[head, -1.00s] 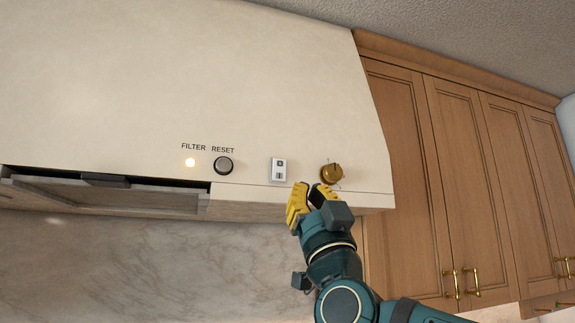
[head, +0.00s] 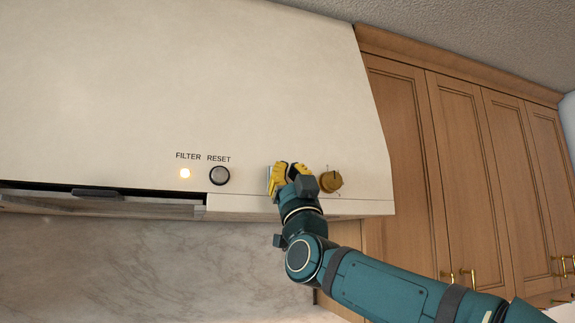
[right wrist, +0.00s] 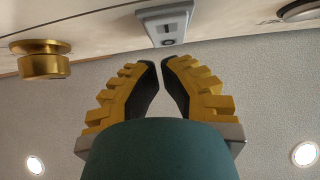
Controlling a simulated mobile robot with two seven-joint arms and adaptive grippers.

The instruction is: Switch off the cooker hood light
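The cream cooker hood (head: 200,80) fills the upper left of the head view. A small pale switch plate (head: 270,178) on its lower front is mostly hidden behind my right gripper (head: 281,168). In the right wrist view the plate (right wrist: 168,24), with a dark slot and a round mark, lies just beyond the fingertips. The right gripper (right wrist: 159,63) is shut or very nearly so, with its yellow fingertips close together and nothing between them. A small gap shows between tips and plate; contact cannot be told. My left gripper is not in view.
A brass knob (head: 331,181) is just right of the gripper. To the left are a round RESET button (head: 219,175) and a lit FILTER lamp (head: 185,173). Wooden cabinets (head: 460,170) stand on the right; a marble backsplash (head: 130,265) is below the hood.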

